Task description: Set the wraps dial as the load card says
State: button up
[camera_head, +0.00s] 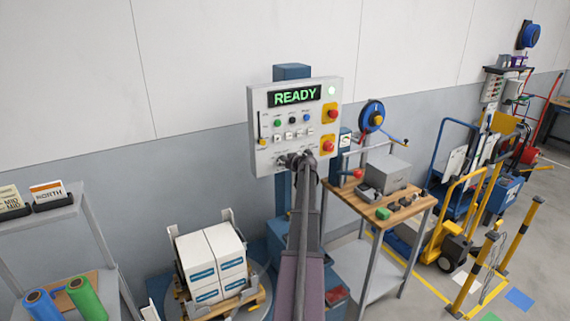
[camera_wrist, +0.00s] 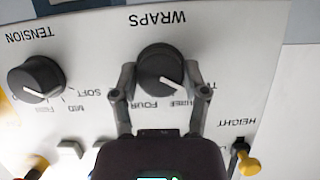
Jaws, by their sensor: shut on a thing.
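The grey control panel (camera_head: 262,105) shows READY in green. My gripper (camera_head: 300,162) is at its lower edge and hides the wraps dial in the head view. In the wrist view, which is upside down, the black wraps dial (camera_wrist: 160,67) sits between the fingertips of my gripper (camera_wrist: 163,82). The gripper is shut on it, one finger on each side. Its white pointer slants to the picture's lower right, toward the side of THREE and a partly hidden label beyond it; FOUR is left of THREE. I cannot make out a readable load card.
The tension dial (camera_wrist: 36,80) is left of the wraps dial in the wrist view. A yellow-tipped height lever (camera_wrist: 248,164) is close to my right finger. White boxes (camera_head: 212,257) stand on a pallet below the panel. A wooden-topped workbench (camera_head: 395,213) is to the right.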

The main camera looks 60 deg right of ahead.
jog(key=shift+d+m, duration=0.1)
jog(key=shift+m, duration=0.2)
jog(key=m+t+y+b, duration=0.1)
jog(key=m, duration=0.1)
jog(key=shift+d+f+m+y, duration=0.1)
jog(key=shift+m+y, duration=0.3)
jog(key=shift+m+t+y+b, duration=0.35)
jog(key=shift+m+t+y, duration=0.15)
jog(key=shift+m+t, duration=0.3)
jog(key=o, duration=1.1)
jog(key=shift+o, duration=0.2)
jog(key=shift+g, duration=0.3)
